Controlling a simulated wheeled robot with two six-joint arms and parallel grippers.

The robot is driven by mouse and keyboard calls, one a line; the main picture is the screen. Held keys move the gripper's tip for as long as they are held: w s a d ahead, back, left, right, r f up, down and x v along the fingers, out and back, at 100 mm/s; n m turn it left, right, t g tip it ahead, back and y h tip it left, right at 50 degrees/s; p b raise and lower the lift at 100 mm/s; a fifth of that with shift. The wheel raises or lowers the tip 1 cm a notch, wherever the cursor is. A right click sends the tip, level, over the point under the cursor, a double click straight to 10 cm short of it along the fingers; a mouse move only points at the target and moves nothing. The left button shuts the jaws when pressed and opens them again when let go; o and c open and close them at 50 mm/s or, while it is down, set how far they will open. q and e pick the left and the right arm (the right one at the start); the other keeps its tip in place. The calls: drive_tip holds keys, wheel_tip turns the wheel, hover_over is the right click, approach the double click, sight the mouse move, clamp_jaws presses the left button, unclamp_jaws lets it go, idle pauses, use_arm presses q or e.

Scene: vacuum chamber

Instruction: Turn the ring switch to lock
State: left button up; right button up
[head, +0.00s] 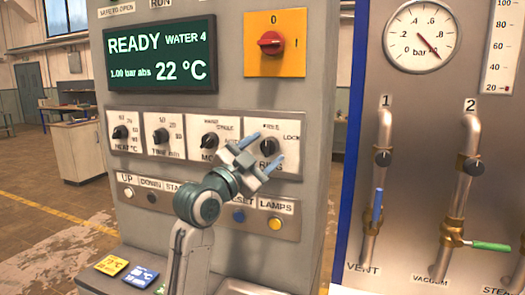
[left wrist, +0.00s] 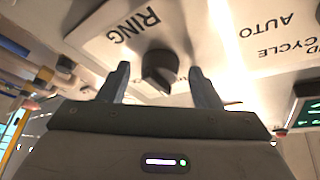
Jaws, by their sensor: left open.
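The ring switch is a black rotary knob (head: 268,146) on a pale plate at the right end of the knob row. Labels at its top and right read FREE, partly blurred, and LOCK. In the left wrist view the knob (left wrist: 160,70) appears between the two fingertips, beside the upside-down word RING. My left gripper (head: 266,150) is open in front of the ring plate, one finger at each side of the knob. No contact is visible, and the exact gap in depth is unclear. My right gripper is not in view.
Three other knobs, including the mode knob (head: 210,140), sit to the left. Buttons, including a blue one (head: 238,216) and a yellow one (head: 275,223), lie below. A red switch (head: 271,42) is above. A pipe panel with a blue-handled vent valve (head: 377,205) stands right.

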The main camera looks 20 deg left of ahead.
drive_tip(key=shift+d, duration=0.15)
use_arm(q)
drive_tip(key=shift+c, duration=1.4)
drive_tip(key=c, duration=0.7)
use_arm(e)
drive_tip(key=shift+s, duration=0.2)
